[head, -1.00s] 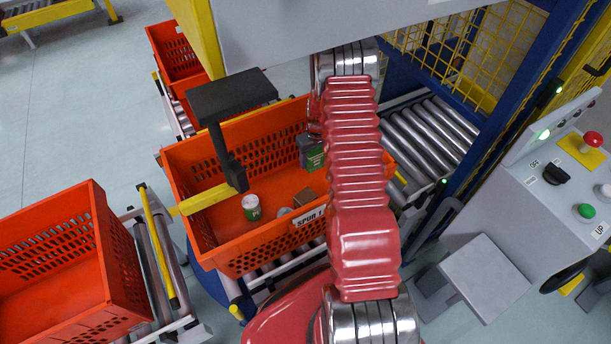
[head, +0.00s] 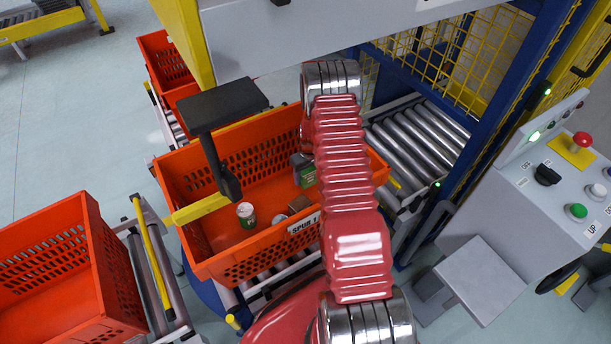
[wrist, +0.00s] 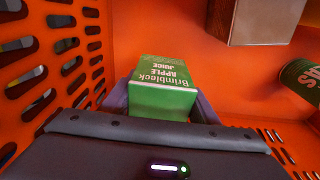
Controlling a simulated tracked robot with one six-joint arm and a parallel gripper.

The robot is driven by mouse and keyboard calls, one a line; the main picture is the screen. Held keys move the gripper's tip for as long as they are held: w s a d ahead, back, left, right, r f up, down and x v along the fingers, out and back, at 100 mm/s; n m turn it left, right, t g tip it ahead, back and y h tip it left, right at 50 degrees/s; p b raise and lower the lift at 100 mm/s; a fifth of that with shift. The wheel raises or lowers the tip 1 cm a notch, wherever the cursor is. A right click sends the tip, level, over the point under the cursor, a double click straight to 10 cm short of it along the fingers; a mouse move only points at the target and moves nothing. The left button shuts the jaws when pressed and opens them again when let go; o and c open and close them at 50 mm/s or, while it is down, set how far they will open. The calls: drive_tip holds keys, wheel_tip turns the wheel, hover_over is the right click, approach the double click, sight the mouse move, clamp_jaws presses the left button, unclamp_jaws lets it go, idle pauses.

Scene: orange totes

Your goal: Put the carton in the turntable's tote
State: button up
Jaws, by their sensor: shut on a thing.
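The carton (wrist: 163,80) is a green and white apple juice box. My gripper (wrist: 163,103) is shut on it, with a dark finger on either side. In the head view the carton (head: 308,175) shows partly beside my red arm. It is inside the large orange tote (head: 215,262) in the middle, near its right end. The wrist view shows the tote's slotted wall (wrist: 85,50) close to the left of the carton. I cannot tell whether the carton's bottom touches the tote floor.
A white and green can (head: 246,215) and a brown box (head: 299,204) are in the same tote; the brown box (wrist: 262,20) also shows in the wrist view. A black-topped post (head: 225,105) rises by the tote. Another orange tote (head: 70,270) is at left.

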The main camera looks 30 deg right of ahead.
drive_tip(key=shift+f, duration=0.55)
drive_tip(key=o, duration=1.3)
drive_tip(key=shift+o, duration=0.2)
drive_tip(key=shift+r, duration=0.8)
drive_tip(key=shift+s+r, duration=0.25)
drive_tip(key=shift+r, duration=1.5)
drive_tip(key=shift+s+r, duration=0.2)
drive_tip(key=shift+r, duration=1.55)
